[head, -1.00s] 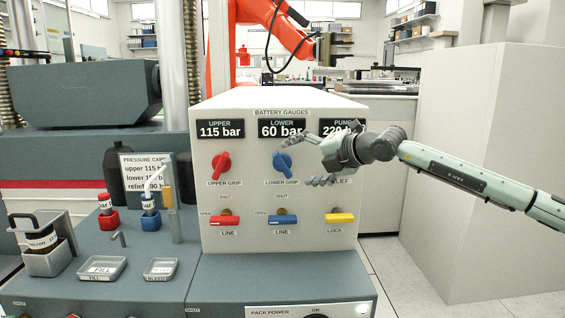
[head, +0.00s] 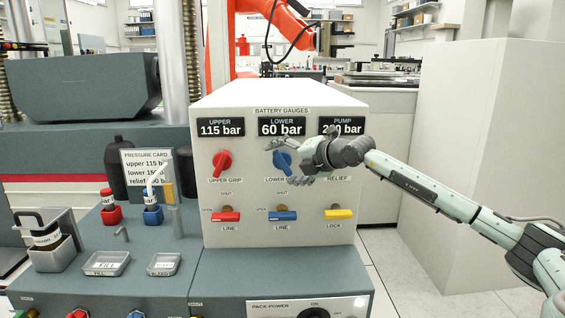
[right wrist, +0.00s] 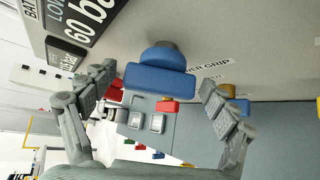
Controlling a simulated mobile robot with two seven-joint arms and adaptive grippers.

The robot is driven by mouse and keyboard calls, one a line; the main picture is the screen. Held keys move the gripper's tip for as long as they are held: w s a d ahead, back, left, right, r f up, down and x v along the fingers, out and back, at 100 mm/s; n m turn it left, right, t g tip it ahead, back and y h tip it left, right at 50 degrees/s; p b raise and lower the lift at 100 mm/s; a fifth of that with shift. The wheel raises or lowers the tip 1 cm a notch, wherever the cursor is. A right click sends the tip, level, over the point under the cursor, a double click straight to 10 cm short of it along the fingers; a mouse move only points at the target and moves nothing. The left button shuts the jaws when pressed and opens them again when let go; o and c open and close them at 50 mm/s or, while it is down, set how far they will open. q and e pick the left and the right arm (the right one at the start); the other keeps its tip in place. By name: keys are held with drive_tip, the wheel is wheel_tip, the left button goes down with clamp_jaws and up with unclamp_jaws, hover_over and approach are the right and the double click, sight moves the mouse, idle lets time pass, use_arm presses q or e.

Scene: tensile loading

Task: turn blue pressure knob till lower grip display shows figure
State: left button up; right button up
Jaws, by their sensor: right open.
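The blue pressure knob (head: 282,161) sits on the white panel below the lower grip display (head: 282,129), which reads 60 bar. My right gripper (head: 284,163) is open at the knob, coming in from the right and partly covering it. In the right wrist view the blue knob (right wrist: 160,75) lies between the two spread fingers, with gaps on both sides. My left gripper is not in view.
A red knob (head: 222,163) is left of the blue one, under the display reading 115 bar. Red (head: 226,216), blue (head: 283,216) and yellow (head: 338,214) levers stick out below. A large white block (head: 480,150) stands at right.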

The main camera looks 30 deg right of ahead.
drive_tip(key=shift+w+f, duration=0.1)
drive_tip(key=c, duration=1.1)
drive_tip(key=shift+c, duration=0.3)
